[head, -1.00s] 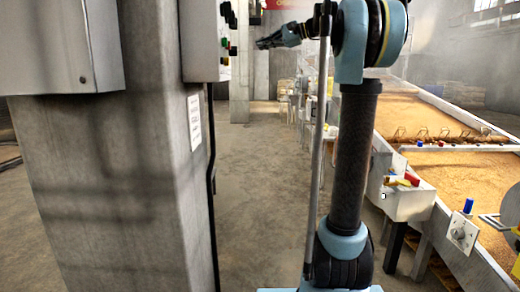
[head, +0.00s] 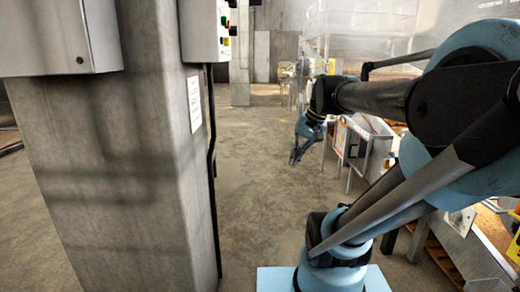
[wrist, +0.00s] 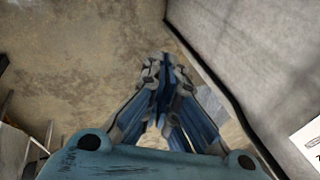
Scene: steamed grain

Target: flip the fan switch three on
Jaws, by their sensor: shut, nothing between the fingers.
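A grey control box (head: 199,32) with several small coloured knobs or buttons (head: 226,30) on its right-hand face is fixed to the concrete pillar in the head view. Its top is cut off by the frame, and I cannot tell which control is fan switch three. My gripper (head: 294,160) hangs pointing down, right of the box and well below it, apart from it. In the wrist view my gripper (wrist: 160,66) has its blue-grey fingers together, with nothing held. The switch box does not show in the wrist view.
The concrete pillar (head: 130,180) carries a second grey cabinet (head: 50,40) and a paper notice (head: 194,102). Metal boxes (head: 368,150) and grain beds line the right side, partly behind my arm. The concrete floor (head: 245,190) between is clear.

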